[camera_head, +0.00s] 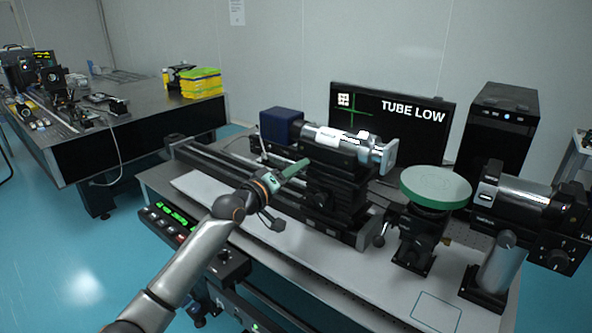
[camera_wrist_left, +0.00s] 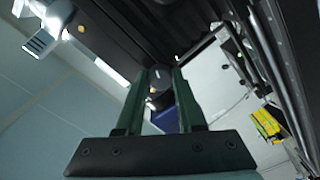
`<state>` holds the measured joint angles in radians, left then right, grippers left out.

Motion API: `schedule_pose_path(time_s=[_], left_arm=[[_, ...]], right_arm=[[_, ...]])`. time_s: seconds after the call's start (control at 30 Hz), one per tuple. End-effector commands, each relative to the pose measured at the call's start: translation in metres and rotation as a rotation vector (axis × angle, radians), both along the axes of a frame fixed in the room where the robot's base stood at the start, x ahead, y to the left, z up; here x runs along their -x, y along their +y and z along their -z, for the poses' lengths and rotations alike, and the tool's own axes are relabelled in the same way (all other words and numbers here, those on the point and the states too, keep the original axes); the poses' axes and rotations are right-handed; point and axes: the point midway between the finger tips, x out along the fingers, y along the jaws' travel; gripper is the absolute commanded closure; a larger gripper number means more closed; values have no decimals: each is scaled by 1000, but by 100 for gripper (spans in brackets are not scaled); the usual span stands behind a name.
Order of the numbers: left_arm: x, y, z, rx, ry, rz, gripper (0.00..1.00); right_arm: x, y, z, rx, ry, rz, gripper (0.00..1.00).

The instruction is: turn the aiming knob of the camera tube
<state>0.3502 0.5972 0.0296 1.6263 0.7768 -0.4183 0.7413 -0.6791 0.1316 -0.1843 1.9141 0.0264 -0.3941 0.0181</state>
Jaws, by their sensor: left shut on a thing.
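The camera tube (camera_head: 347,145) is a silver cylinder with a dark blue box (camera_head: 281,126) at its left end. It lies on a black mount (camera_head: 331,185) on a rail. My left gripper (camera_head: 302,166) reaches the front of this mount, just below the tube. In the left wrist view, its green fingers (camera_wrist_left: 160,88) are shut on a small dark round knob (camera_wrist_left: 157,84) with a yellowish spot. In the head view the knob is hidden by the fingers and the mount. The monitor (camera_head: 393,125) behind reads "TUBE LOW" beside a green cross. My right gripper is not in view.
A round green-topped stand (camera_head: 436,187) and a second silver-and-black device (camera_head: 523,201) stand at right. A black computer case (camera_head: 497,130) stands behind. A control box with green displays (camera_head: 176,216) is at the table's front left. The front right tabletop is mostly clear.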

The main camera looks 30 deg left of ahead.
Motion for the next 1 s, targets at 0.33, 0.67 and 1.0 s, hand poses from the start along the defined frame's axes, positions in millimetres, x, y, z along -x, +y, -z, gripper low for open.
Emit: schedule_pose_path(time_s=[0.33,0.67,1.0], left_arm=[[0,0,0,-226,-15,0,100],[0,1,0,-497,-36,0,100],[0,0,0,-677,-52,0,100]], right_arm=[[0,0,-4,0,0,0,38],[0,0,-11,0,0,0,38],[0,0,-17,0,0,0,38]])
